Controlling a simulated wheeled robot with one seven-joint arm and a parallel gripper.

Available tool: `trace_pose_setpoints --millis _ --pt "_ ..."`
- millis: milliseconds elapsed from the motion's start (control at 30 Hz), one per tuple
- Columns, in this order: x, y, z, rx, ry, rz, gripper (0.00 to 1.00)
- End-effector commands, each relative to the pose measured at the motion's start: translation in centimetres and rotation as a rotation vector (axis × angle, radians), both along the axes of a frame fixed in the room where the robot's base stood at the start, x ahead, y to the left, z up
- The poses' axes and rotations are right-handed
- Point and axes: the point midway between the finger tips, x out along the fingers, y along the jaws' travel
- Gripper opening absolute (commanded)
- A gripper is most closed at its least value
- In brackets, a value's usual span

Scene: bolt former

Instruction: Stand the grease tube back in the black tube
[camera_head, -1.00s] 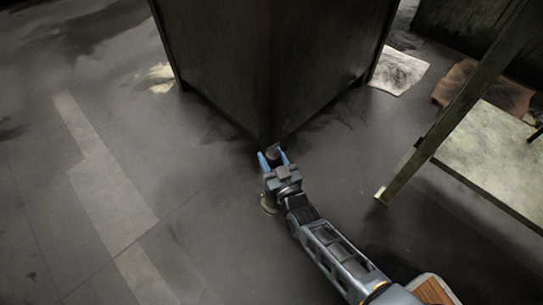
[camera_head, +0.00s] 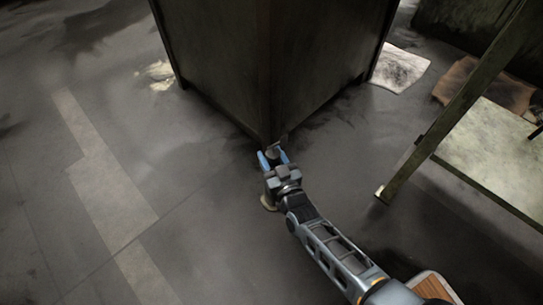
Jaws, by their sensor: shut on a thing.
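My gripper (camera_head: 273,156) is low in front of the near corner of a dark cabinet, its two blue fingers pointing at that corner. It is shut on a small grey thing (camera_head: 273,152), which I take for the grease tube; only a little of it shows between the fingers, and its tilt cannot be told. A pale round edge (camera_head: 267,204) shows just below and left of the gripper body; what it belongs to is mostly hidden. I cannot make out the black tube.
The dark cabinet (camera_head: 225,65) stands right beyond the fingertips. A metal-legged table (camera_head: 500,155) is at right. A pale sheet (camera_head: 400,69) and a brown piece (camera_head: 480,85) lie on the floor behind. A brown slatted thing (camera_head: 432,284) is at lower right. The left floor is clear.

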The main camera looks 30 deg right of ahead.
Motion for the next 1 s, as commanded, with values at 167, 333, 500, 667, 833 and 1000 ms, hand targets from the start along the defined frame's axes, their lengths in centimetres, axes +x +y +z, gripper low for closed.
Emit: trace_pose_setpoints --millis 167,333,500,667,833,1000 --pt "0.1 0.0 -0.1 0.000 -0.002 0.000 0.00" --pt "0.1 0.0 -0.6 -0.001 -0.001 0.000 0.00" --pt "0.1 0.0 -1.1 0.000 -0.002 0.000 0.00" --pt "0.1 0.0 -1.4 0.000 -0.002 0.000 0.00" --pt "0.1 0.0 -1.9 0.000 -0.002 0.000 0.00" --pt "0.1 0.0 -2.3 0.000 -0.002 0.000 0.00"
